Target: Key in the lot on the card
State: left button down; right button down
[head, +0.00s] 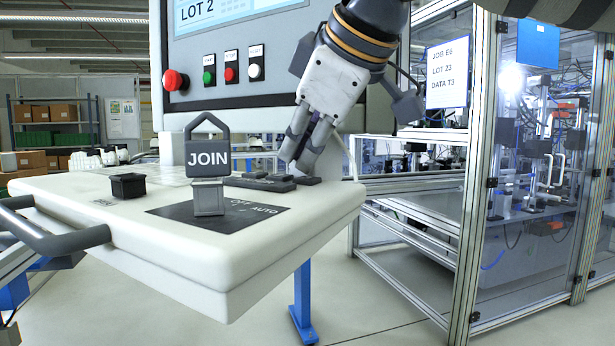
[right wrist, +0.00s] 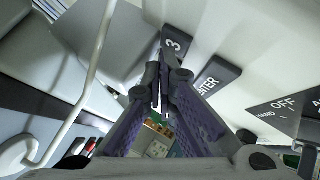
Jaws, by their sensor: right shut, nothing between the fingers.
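The card (head: 446,74) on the machine frame at right reads JOB E6, LOT 23, DATA T3. The screen (head: 225,12) at the top shows LOT 2. My right gripper (head: 293,163) is shut and empty, pointing down at the dark keys (head: 265,183) at the back of the white console (head: 130,210). In the right wrist view its closed fingertips (right wrist: 160,80) are close to the 3 key (right wrist: 174,42), with the ENTER key (right wrist: 215,84) beside it. I cannot tell whether they touch a key. My left gripper is not in view.
A JOIN tag (head: 208,155) stands upright on the OFF/AUTO switch plate. A black knob (head: 128,186) and a grey handle (head: 60,238) are at the console's left. A framed machine cell stands at right.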

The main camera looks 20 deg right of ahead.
aim_at(303, 178)
jog(key=shift+f, duration=0.6)
dwell(0.8)
jog(key=shift+r, duration=0.95)
jog(key=shift+r, duration=2.55)
